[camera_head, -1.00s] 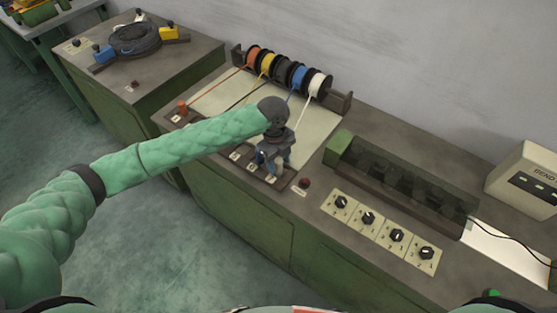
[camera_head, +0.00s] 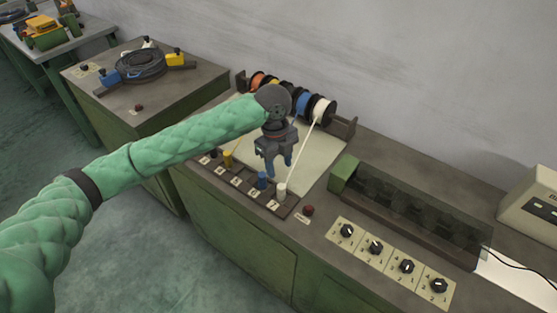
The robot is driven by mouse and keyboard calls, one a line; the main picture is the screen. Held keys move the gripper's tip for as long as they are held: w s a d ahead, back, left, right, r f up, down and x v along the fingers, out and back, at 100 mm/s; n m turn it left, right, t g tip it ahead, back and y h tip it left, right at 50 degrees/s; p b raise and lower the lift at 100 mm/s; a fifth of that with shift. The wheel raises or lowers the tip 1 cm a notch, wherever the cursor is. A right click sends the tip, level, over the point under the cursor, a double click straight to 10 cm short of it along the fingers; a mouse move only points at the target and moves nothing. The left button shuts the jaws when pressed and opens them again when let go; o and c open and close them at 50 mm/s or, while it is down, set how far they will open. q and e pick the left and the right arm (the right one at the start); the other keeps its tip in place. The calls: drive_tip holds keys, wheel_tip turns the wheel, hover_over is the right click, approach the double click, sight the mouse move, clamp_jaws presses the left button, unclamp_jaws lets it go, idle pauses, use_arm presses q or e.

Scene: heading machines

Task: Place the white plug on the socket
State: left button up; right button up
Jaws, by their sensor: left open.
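The white plug (camera_head: 281,190) stands upright at the right end of the dark socket strip (camera_head: 292,205), over the last labelled position. Its white cord (camera_head: 305,138) runs up to the white spool (camera_head: 322,111). I cannot tell how deep the plug sits. My left gripper (camera_head: 278,169) is open and empty, pointing down just above and behind the white and blue plugs, apart from the white one. A blue plug (camera_head: 262,180) stands to the left of the white one and a yellow plug (camera_head: 227,158) further left. My right gripper is out of view.
Coloured spools stand behind a pale panel (camera_head: 318,165). A red button (camera_head: 308,210) is right of the strip, with several black dials (camera_head: 376,248) and a dark clear cover (camera_head: 410,207) further right. A second bench (camera_head: 150,95) stands at the left.

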use_arm(q)
drive_tip(key=shift+w+a+r+b, duration=0.1)
drive_tip(key=shift+r+b, duration=0.2)
drive_tip(key=shift+r, duration=1.1)
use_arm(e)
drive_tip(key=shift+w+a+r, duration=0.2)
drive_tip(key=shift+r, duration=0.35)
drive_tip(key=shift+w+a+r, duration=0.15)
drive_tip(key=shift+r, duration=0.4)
use_arm(q)
drive_tip(key=shift+f, duration=0.1)
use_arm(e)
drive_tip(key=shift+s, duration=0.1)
